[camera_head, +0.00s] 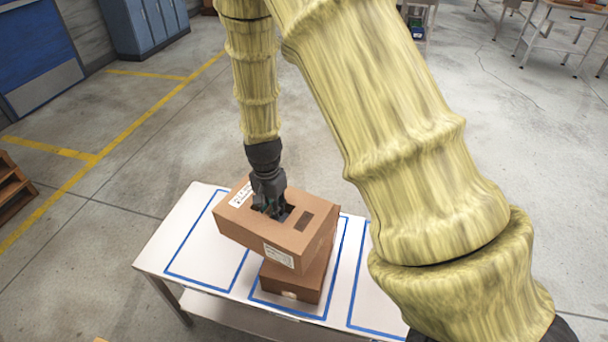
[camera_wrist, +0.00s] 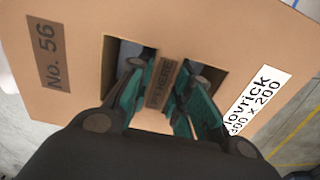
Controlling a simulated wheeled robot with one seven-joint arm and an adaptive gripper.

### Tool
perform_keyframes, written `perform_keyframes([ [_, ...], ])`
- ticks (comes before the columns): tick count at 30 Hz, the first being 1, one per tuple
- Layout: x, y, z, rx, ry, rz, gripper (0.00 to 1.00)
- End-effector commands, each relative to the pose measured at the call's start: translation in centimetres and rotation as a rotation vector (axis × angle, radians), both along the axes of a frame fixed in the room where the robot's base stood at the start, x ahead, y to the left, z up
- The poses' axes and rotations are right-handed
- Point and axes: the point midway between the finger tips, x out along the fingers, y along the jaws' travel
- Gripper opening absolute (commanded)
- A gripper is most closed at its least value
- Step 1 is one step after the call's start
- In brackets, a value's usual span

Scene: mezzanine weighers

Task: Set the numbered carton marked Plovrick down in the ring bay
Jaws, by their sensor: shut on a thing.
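A brown carton (camera_head: 245,232) hangs from my gripper (camera_head: 271,208) over a white table. In the wrist view the same carton (camera_wrist: 75,100) has a white label ending "lovrick" and a dark "No. 56" patch. My gripper (camera_wrist: 163,92) is shut on the strip between two holes in the carton's top. A second brown carton (camera_head: 291,284) stands below, in the middle blue-outlined bay. The held carton overlaps it in the head view; I cannot tell whether they touch. I see no ring mark; the right bay is partly hidden by my arm.
The white table (camera_head: 152,251) has blue-outlined bays. The left bay (camera_head: 204,256) shows bare, as does the visible part of the right bay (camera_head: 375,296). A wooden pallet-like thing (camera_head: 14,190) lies at the left on the floor. Workbenches stand far right.

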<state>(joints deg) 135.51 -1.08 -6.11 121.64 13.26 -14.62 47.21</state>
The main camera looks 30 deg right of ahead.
Motion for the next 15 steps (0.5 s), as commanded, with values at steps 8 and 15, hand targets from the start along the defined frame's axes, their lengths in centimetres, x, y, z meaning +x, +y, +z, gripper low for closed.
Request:
perform_keyframes([
  [8,-0.2,-4.0,3.6,0.001,-0.016,-0.515,0.0],
  [15,-0.8,-7.0,6.3,0.011,-0.023,-0.946,0.0],
])
